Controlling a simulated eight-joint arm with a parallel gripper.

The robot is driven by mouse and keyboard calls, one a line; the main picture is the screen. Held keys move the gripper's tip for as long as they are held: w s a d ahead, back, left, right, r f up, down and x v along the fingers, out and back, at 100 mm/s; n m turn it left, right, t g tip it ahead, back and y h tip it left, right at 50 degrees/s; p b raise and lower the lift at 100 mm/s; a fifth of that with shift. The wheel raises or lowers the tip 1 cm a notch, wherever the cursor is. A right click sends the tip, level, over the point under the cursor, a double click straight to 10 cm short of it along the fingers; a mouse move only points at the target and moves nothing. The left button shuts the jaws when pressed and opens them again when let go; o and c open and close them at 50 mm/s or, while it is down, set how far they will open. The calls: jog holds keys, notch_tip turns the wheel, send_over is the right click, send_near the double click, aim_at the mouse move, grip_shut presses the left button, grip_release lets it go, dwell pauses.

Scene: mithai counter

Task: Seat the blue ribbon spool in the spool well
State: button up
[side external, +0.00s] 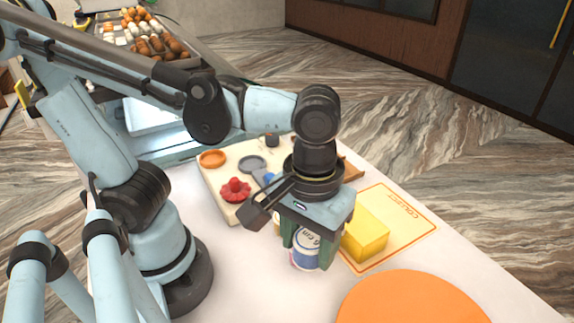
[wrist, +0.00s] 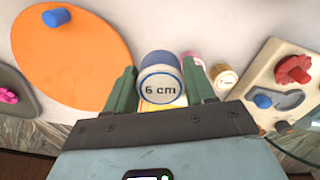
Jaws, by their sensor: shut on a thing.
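The blue ribbon spool (side external: 305,252) is a short cylinder with a blue band and a white end. In the wrist view its round end, marked "6 cm" (wrist: 159,89), faces the camera. My gripper (side external: 306,250) points down and is shut on the spool, with one green finger on each side. The fingers also show in the wrist view (wrist: 163,85). In the side view the spool hangs low near the counter; I cannot tell if it touches. I cannot make out the spool well in either view.
A yellow box (side external: 365,236) lies on the COLLECT mat (side external: 415,229) right of my gripper. A large orange disc (side external: 415,298) is in front. A pale board (side external: 218,180) with a red flower piece (side external: 235,190) is behind. Pink (wrist: 193,59) and cream (wrist: 222,76) spools stand nearby.

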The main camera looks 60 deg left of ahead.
jog(key=w+a+n, duration=0.3)
jog(key=w+a, duration=0.1)
jog(key=a, duration=0.6)
jog(key=w+a+n, duration=0.3)
jog(key=w+a, duration=0.1)
jog(key=a, duration=0.6)
jog(key=s+a+n, duration=0.3)
jog(key=s+a, duration=0.2)
jog(key=a, duration=0.6)
jog(key=s+a+n, duration=0.3)
jog(key=s+a, duration=0.2)
jog(key=a, duration=0.5)
jog(key=shift+s+f, duration=0.15)
jog(key=shift+f, duration=2.6)
jog(key=shift+f, duration=0.55)
jog(key=o, duration=0.8)
jog(key=shift+c, duration=0.2)
